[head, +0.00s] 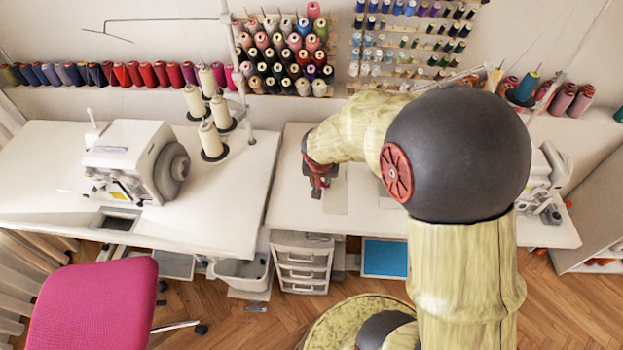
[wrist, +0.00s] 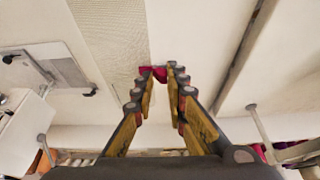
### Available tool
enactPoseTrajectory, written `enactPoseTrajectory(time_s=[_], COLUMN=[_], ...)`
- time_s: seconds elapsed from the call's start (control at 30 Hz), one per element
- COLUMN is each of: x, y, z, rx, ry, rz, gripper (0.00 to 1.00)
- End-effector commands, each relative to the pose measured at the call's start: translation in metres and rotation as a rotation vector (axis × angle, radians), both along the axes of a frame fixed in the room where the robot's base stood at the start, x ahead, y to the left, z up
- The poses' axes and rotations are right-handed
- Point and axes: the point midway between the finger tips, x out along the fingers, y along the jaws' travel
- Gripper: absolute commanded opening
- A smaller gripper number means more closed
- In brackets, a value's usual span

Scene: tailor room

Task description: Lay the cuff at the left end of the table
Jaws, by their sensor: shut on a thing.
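My gripper (head: 318,187) hangs over the left part of the right-hand white table (head: 288,205) in the head view. In the wrist view my gripper (wrist: 160,82) is closed on a small dark red piece, the cuff (wrist: 157,72), held at the fingertips. Only a bit of the cuff shows between the fingers; its full shape is hidden. White tabletop (wrist: 185,25) lies beyond the fingertips. I cannot tell whether the cuff touches it. The table's left end is bare in the head view.
A gap separates this table from the left table (head: 50,185), which bears a white sewing machine (head: 130,160) and thread cones (head: 211,140). Another machine (head: 548,180) stands at the right. A pink chair (head: 95,305) and drawers (head: 302,265) are in front. Thread racks line the wall.

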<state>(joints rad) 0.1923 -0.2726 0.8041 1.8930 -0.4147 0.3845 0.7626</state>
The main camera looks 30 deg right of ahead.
Motion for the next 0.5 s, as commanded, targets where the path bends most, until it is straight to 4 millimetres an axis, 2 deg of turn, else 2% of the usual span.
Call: enactPoseTrajectory(time_s=[0.2,0.3,0.5], x=[0.045,0.059,0.079], y=[-0.01,-0.012,-0.017], z=[-0.026,-0.046,-0.068], rx=[0.0,0.001,0.0], ry=[0.002,0.002,0.0], rz=[0.001,0.001,0.001], gripper=[0.0,0.0,0.0])
